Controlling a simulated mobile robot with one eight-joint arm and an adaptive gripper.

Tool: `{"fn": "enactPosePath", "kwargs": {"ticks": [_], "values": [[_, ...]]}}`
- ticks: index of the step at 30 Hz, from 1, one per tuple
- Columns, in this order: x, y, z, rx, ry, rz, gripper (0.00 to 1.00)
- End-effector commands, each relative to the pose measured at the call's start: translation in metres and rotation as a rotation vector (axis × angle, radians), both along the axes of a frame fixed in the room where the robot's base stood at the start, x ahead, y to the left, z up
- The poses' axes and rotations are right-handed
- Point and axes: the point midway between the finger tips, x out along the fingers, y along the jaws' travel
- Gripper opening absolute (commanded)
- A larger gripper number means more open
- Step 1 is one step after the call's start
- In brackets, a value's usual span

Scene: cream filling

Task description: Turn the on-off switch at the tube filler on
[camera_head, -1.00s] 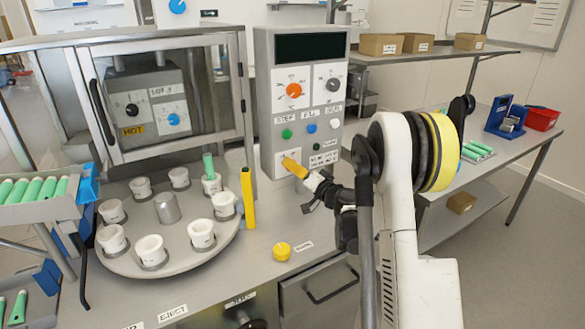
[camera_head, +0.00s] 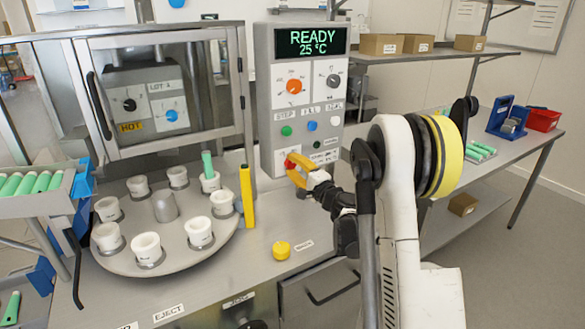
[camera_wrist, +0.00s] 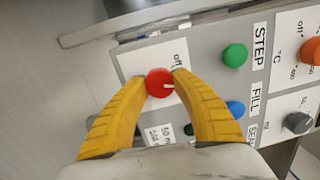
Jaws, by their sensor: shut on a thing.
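The on-off switch is a red round knob (camera_wrist: 159,83) with a white pointer mark on a white "off" plate; it also shows in the head view (camera_head: 291,160). It sits low on the left of the grey tube filler control panel (camera_head: 264,100). My gripper (camera_wrist: 161,78) has its yellow fingers on either side of the red knob, shut on it; it also shows in the head view (camera_head: 297,170). The panel's display (camera_head: 311,41) is lit and reads "READY 25 °C". Part of the switch's labelling is hidden by the fingers.
Green (camera_wrist: 235,56) and blue (camera_wrist: 235,109) buttons and orange (camera_head: 294,87) and grey (camera_head: 333,81) knobs are close by on the panel. A round table with white cups (camera_head: 147,247) and a yellow post (camera_head: 247,196) stand to the left. A yellow button (camera_head: 281,250) is on the counter.

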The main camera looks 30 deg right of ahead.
Motion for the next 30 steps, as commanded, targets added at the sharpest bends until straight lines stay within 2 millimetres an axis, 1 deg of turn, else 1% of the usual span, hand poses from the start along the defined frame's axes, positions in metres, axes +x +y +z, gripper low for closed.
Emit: {"fn": "enactPosePath", "kwargs": {"ticks": [6,12,29,30], "values": [[-0.0001,0.0004,-0.0011,0.125,0.005,0.0,0.01],[0.0,0.0004,-0.0007,0.194,0.007,-0.001,0.01],[0.0001,0.0005,-0.0004,0.223,0.008,0.001,0.01],[0.0001,0.0005,-0.0004,0.223,0.008,0.001,0.4]]}}
